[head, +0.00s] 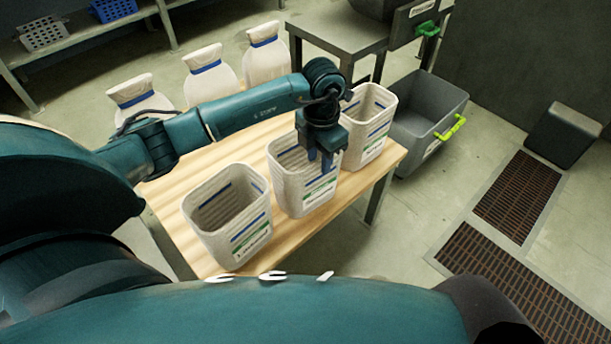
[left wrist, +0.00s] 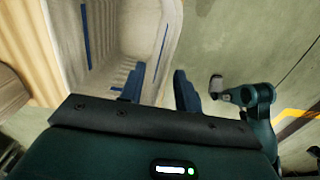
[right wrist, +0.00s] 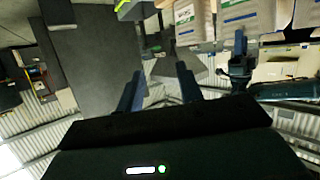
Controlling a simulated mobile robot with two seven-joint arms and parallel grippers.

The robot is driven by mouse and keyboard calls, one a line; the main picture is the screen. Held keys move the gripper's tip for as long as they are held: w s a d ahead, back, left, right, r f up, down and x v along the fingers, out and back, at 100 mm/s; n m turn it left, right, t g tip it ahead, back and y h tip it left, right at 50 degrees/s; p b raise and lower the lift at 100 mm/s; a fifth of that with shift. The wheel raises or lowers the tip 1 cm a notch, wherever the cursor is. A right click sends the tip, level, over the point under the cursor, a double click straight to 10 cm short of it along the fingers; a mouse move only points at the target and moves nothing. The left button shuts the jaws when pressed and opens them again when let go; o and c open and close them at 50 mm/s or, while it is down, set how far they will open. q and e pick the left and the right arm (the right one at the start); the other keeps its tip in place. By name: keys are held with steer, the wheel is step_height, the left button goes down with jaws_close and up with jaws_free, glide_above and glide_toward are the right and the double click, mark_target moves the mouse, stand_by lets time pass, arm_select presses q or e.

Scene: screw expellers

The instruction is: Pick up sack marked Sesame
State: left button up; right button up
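Three open whitish ribbed sacks with blue stripes and green-and-white labels stand on a wooden table (head: 170,206): a near-left sack (head: 229,216), a middle sack (head: 287,169) and a far-right sack (head: 371,124). The label print is too small to read, so I cannot tell which is Sesame. My left gripper (head: 322,160) is at the middle sack's right rim, pointing down. In the left wrist view its fingers (left wrist: 158,88) are apart, one on each side of the sack wall (left wrist: 160,55). My right gripper (right wrist: 160,88) is open and empty, away from the sacks.
Several tied white sacks (head: 211,75) stand behind the table. A grey bin (head: 415,125) with green handles is beyond its right end, near a metal machine table (head: 335,32). Floor grates (head: 518,195) lie right. Open floor (head: 400,225) is in front.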

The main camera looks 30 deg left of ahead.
mark_target(321, 181)
arm_select(q)
steer(key=f, duration=0.2)
steer(key=f+b, duration=0.1)
steer(key=f, duration=0.2)
steer(key=shift+w+d, duration=0.15)
steer(key=shift+d, duration=0.05)
steer(key=shift+c, duration=0.4)
steer(key=c, duration=0.6)
jaws_close()
